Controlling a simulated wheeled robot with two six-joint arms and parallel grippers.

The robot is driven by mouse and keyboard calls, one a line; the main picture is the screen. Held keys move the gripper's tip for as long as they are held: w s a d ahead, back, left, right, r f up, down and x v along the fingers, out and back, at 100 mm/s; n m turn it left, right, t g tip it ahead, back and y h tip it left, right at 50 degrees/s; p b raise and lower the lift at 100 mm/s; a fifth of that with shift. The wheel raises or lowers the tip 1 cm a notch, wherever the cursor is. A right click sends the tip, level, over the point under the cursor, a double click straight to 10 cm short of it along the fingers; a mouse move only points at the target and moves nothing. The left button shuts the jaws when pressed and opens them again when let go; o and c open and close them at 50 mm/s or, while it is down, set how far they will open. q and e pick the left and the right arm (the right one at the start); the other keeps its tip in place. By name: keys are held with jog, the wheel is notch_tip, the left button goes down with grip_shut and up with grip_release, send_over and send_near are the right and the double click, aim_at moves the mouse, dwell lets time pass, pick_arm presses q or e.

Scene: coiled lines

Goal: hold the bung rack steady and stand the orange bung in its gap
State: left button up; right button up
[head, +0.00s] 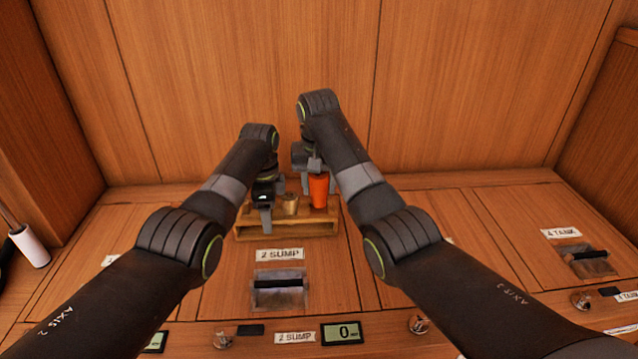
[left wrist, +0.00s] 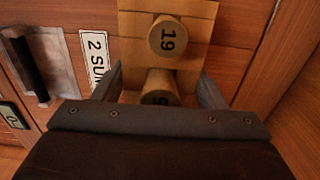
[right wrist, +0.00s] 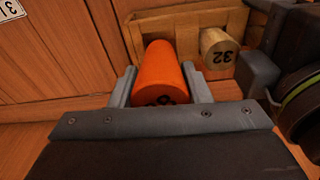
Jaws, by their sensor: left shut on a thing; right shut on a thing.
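The bung rack (head: 300,235) is a pale wooden frame on the bench under the back wall; it also shows in the left wrist view (left wrist: 134,38). My left gripper (head: 265,208) is shut across the rack near its left end, one finger in front of it. A numbered wooden bung (left wrist: 155,86) stands between those fingers, and bung 19 (left wrist: 168,37) stands beyond. My right gripper (right wrist: 165,82) is shut on the orange bung (head: 318,190), upright at the rack's right part. I cannot tell whether the orange bung's foot touches the rack. Bung 32 (right wrist: 220,48) stands beside it.
A 2 SUMP label (head: 279,254) and a recessed handle (head: 280,285) lie in front of the rack. A display (head: 343,332) reading 0 is at the front edge. A white-handled tool (head: 30,246) is far left.

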aim_at(319, 196)
jog(key=shift+f, duration=2.25)
jog(key=shift+r, duration=0.1)
dwell(2.3)
jog(key=shift+r, duration=0.3)
dwell(3.0)
